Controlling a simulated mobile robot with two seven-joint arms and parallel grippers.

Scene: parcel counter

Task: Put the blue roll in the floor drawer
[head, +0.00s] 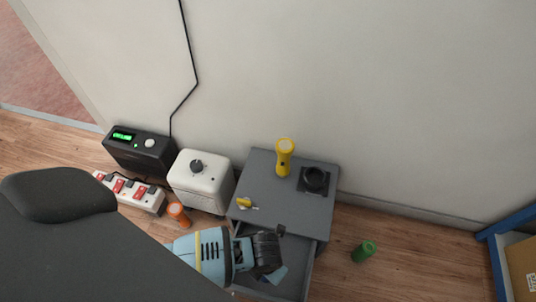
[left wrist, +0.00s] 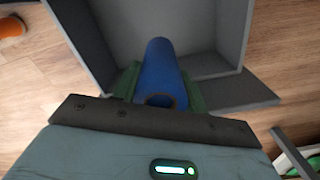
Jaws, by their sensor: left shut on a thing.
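The blue roll (left wrist: 162,75) is held between the green finger pads of my left gripper (left wrist: 160,88) in the left wrist view. My left gripper (head: 268,262) is shut on it, above the floor drawer. The floor drawer (head: 294,287) is the open grey drawer of a low cabinet. In the left wrist view the drawer's open grey interior (left wrist: 214,64) lies beyond and below the roll. The gripper mostly hides the roll in the head view. My right gripper is not in view.
The grey cabinet (head: 255,172) carries a yellow flashlight (head: 284,157), a black object (head: 316,179) and a small yellow item (head: 244,202). A white box (head: 200,183), an orange item (head: 178,214) and a power strip (head: 132,192) stand left. A green roll (head: 363,250) is on the floor right.

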